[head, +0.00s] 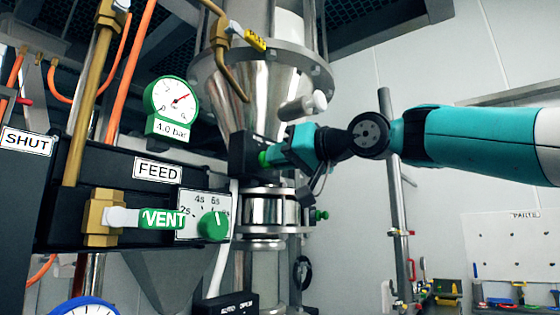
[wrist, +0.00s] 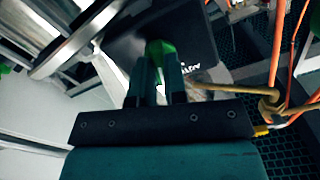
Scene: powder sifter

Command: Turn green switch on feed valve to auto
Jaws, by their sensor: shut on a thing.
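The green switch (head: 264,159) sits on a black valve box (head: 239,157) below the steel cone. My gripper (head: 270,157) reaches in from the right and is shut on the switch. In the wrist view the green switch (wrist: 160,46) shows between my two dark fingers (wrist: 158,62), which partly hide it. The black box (wrist: 206,42) fills the upper middle there. A small white mark (wrist: 194,65) beside the fingers is too blurred to read for certain. Which position the switch points to cannot be told.
A FEED panel (head: 158,171) with a green VENT lever (head: 163,219) and a green timer knob (head: 213,226) stands at left. A pressure gauge (head: 171,105) is above it. A steel hopper (head: 262,95) rises behind my gripper. A metal post (head: 398,220) stands below my arm.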

